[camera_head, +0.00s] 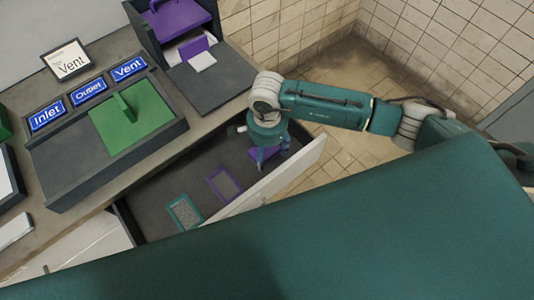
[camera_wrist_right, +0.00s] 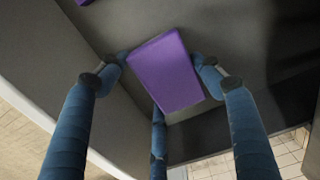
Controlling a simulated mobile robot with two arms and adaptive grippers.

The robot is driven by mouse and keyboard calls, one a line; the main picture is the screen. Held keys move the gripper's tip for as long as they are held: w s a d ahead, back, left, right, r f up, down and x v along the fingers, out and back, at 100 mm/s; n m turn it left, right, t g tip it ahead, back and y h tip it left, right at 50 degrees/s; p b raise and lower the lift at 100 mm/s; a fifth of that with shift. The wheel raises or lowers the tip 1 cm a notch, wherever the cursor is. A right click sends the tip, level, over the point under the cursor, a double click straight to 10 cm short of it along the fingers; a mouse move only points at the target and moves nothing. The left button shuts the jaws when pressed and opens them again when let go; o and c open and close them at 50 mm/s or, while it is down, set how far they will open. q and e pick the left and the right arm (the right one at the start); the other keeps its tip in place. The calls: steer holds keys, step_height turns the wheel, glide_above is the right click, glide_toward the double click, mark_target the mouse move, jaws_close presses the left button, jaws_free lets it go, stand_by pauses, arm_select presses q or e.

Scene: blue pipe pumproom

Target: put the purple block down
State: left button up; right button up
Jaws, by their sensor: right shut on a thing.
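The purple block (camera_wrist_right: 165,72) is between the fingers of my right gripper (camera_wrist_right: 160,64), which is shut on it. In the head view, the right gripper (camera_head: 265,158) reaches down into the open drawer at its right part, and a bit of purple shows at its fingers. Whether the block touches the drawer floor, I cannot tell. In the drawer lie a purple-framed rectangle (camera_head: 211,180) and a teal-framed rectangle (camera_head: 174,212), to the left of the gripper. My left gripper is not in view.
The drawer front (camera_head: 290,172) stands close to the right of the gripper. On the counter are a dark tray with a green handled plate (camera_head: 137,128), Inlet, Outlet and Vent signs, and a dark box with purple parts (camera_head: 182,18). The drawer floor (camera_head: 165,190) has free room around the frames.

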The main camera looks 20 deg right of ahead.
step_height(320, 180, down, 2)
steer(key=shift+f, duration=0.2)
steer(key=shift+f, duration=0.1)
steer(key=shift+f, duration=0.15)
steer(key=o, duration=1)
steer(key=shift+o, duration=0.2)
